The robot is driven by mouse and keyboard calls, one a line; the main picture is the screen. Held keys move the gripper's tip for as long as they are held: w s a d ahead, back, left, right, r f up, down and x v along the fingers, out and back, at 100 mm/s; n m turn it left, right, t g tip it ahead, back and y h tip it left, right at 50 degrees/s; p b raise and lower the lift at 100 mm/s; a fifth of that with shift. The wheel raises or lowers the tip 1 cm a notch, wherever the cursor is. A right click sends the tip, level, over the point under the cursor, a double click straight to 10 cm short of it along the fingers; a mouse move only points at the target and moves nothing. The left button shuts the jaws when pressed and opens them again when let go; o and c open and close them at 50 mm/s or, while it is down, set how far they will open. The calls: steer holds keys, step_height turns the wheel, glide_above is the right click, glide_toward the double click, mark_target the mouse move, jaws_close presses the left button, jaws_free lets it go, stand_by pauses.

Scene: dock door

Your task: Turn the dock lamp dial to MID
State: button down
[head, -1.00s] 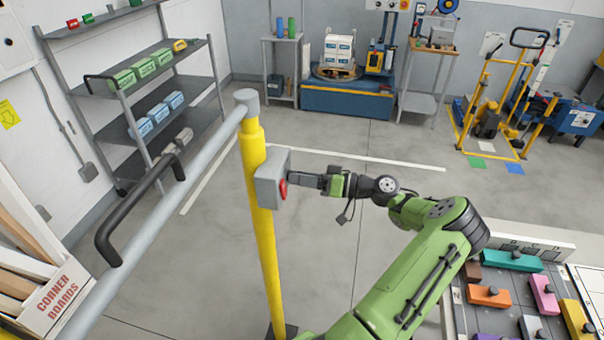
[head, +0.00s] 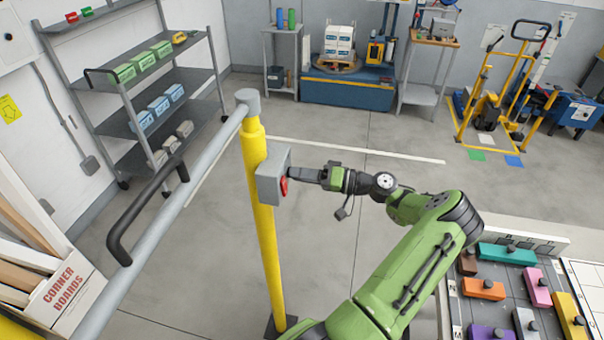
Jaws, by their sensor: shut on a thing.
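A grey box (head: 271,178) is mounted on the yellow post (head: 262,240). A red round part (head: 284,187) shows on its right face, where my gripper meets it. I cannot read any dial marks or a MID label at this size. My gripper (head: 297,176) reaches in from the right, roughly level, with its fingertips at that face. It is shut on the dial, which is mostly hidden by the fingers and seen edge-on. How far the dial is turned cannot be seen.
A grey rail with a black handle (head: 120,240) runs from the post toward the lower left. A box marked corner boards (head: 65,290) stands at lower left. A table with coloured blocks (head: 505,254) is at right. Floor behind the post is clear.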

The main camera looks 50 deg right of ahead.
steer(key=c, duration=0.8)
jaws_free()
steer(key=b+v, duration=0.2)
steer(key=v, duration=1.4)
